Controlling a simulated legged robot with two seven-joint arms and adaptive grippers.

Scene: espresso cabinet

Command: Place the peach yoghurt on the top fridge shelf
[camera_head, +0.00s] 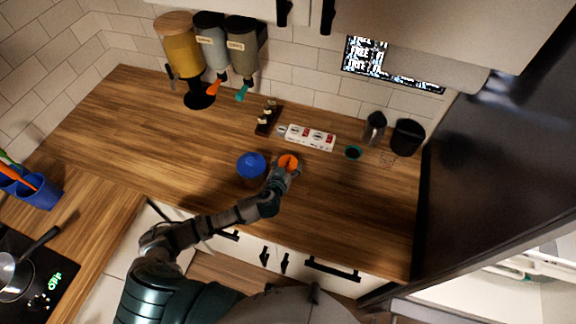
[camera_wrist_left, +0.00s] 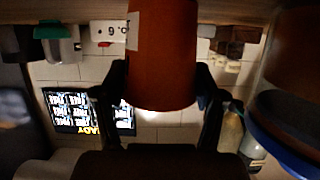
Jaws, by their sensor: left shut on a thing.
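The peach yoghurt, an orange cup (camera_head: 289,161), stands on the wooden counter (camera_head: 330,195), right of a blue-topped tub (camera_head: 251,165). In the left wrist view, the cup (camera_wrist_left: 162,55) fills the space between my left fingers. My left gripper (camera_head: 286,169) is shut on the cup from the front side; its fingertips (camera_wrist_left: 161,82) lie on either side of it. I cannot tell whether the cup is touching the counter. The fridge seems to be the dark tall unit (camera_head: 490,170) at right, with pale shelving (camera_head: 525,262) at its lower right. My right gripper is out of view.
Dispensers (camera_head: 181,50) stand at the back left. A hob with a pan (camera_head: 12,270) is at lower left. The counter's left middle is clear.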

